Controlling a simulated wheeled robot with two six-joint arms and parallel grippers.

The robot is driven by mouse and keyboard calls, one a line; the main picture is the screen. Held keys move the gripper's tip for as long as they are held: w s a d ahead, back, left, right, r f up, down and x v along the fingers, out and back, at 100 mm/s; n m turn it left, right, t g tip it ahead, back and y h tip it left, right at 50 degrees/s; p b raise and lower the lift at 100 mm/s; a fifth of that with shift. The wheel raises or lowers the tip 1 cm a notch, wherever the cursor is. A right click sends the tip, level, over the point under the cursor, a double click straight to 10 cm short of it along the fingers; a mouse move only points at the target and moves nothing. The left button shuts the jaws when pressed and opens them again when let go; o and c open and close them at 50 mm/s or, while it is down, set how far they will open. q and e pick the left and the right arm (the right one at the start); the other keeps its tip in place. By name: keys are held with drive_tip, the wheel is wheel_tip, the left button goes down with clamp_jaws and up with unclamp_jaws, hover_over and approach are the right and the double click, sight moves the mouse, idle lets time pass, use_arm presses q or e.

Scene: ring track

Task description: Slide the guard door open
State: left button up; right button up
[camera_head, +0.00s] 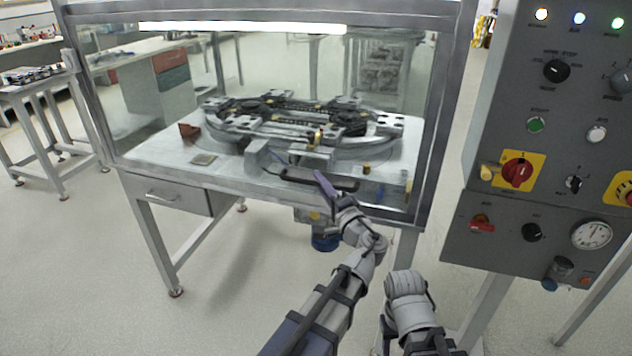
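The guard door (130,125) is a clear pane in a grey metal frame at the front of the enclosure. A dark horizontal handle bar (298,176) sits low on it, right of centre. My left gripper (326,186) is at the right part of this bar, with a purple finger overlapping it. Only one finger shows clearly, so I cannot tell if it touches or grips the bar. My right arm shows at the bottom, right of the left arm, below the enclosure. I cannot make out its gripper.
The ring track (285,122) stands inside on a light table. A grey control panel (550,205) with knobs, buttons and a gauge stands close on the right. A drawer (165,195) is under the enclosure's left front. Floor is clear at the lower left.

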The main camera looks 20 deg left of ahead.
use_arm(q)
clamp_jaws()
idle(1.4)
